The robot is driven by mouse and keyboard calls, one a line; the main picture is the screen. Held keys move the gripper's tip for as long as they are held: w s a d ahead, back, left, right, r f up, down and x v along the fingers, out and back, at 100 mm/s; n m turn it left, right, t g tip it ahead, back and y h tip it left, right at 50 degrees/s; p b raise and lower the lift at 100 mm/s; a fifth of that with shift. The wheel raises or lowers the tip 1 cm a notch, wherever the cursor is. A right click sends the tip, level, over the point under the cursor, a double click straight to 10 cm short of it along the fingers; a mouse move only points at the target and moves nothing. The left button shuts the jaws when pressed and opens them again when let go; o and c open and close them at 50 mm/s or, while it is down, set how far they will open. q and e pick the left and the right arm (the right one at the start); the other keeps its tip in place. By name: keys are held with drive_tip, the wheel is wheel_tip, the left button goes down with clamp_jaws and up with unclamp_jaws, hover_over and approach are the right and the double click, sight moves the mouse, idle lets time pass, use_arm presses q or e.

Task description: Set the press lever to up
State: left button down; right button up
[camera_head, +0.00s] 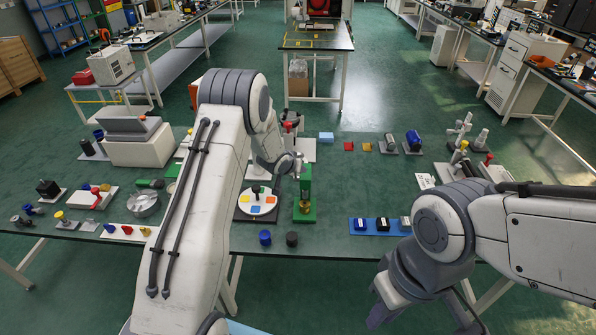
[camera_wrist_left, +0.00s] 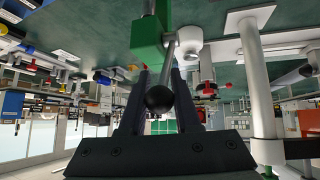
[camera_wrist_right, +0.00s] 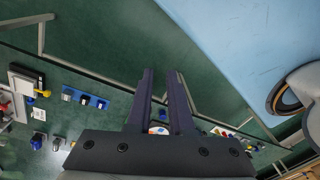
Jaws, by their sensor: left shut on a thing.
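The green press (camera_head: 306,185) stands near the middle of the table, upright on a green base with a brass-coloured part on it. In the left wrist view its green body (camera_wrist_left: 147,40) is at the top, with a grey lever rod (camera_wrist_left: 169,58) ending in a black ball knob (camera_wrist_left: 158,98). My left gripper (camera_head: 294,163) is beside the press's upper part, shut on the lever's knob end between its two fingers (camera_wrist_left: 160,95). The lever is mostly hidden in the head view. My right gripper (camera_head: 422,315) is open and empty, in front of the table; it also shows in the right wrist view (camera_wrist_right: 161,75).
A white dial plate with coloured patches (camera_head: 257,203) sits just left of the press. A blue switch strip (camera_head: 363,226) is to its right. Blue and black knobs (camera_head: 265,238) stand near the front edge. Bare table lies right of the press.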

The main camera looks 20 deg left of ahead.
drive_tip(key=w+d+n+h, duration=0.1)
drive_tip(key=w, duration=0.1)
drive_tip(key=w+d+f+n+h, duration=0.1)
drive_tip(key=w+d, duration=0.1)
drive_tip(key=w+d+n+t+h, duration=0.1)
drive_tip(key=n+h, duration=0.1)
drive_tip(key=shift+w+d+f, duration=0.35)
drive_tip(key=shift+w+d, duration=0.05)
clamp_jaws()
drive_tip(key=w+a+n+t+h, duration=0.1)
drive_tip(key=w+n+t+h, duration=0.3)
drive_tip(key=w+n+t, duration=0.9)
drive_tip(key=w+a+f+n+y, duration=0.35)
drive_tip(key=a+n, duration=0.25)
drive_tip(key=a, duration=0.2)
drive_tip(key=w+a+f+n+y, duration=0.3)
drive_tip(key=a+f+n+y, duration=0.2)
drive_tip(key=a, duration=0.4)
drive_tip(key=w+a+f+n+y, duration=0.35)
drive_tip(key=a+n, duration=0.25)
drive_tip(key=a, duration=0.2)
drive_tip(key=a+r+x, duration=0.1)
drive_tip(key=x, duration=1.1)
drive_tip(key=shift+r+g+y, duration=0.25)
drive_tip(key=shift+g+y, duration=0.05)
drive_tip(key=shift+g, duration=0.1)
